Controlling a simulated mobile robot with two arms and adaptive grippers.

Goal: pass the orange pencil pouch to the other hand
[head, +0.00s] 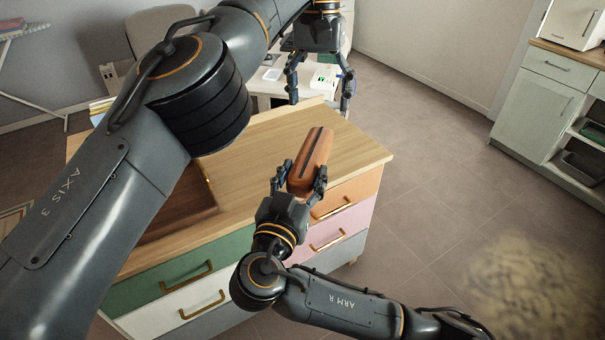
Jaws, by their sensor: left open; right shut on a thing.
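The orange pencil pouch (312,158) is a long rounded case with a dark stripe along its top. My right gripper (301,183) is shut on its near end and holds it tilted, with its far end free, in front of the wooden desk top. My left gripper (320,98) is higher in the picture, beyond the pouch. Its fingers are spread wide with nothing between them, and it is apart from the pouch. The near end of the pouch is partly hidden by the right gripper's fingers.
A wooden-topped desk (253,152) with coloured drawers lies below the arms. A brown tray (182,213) sits on it, partly hidden by my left arm. A white table (262,84) with small items stands behind. A cabinet (540,105) stands at the far right. The floor right of the desk is clear.

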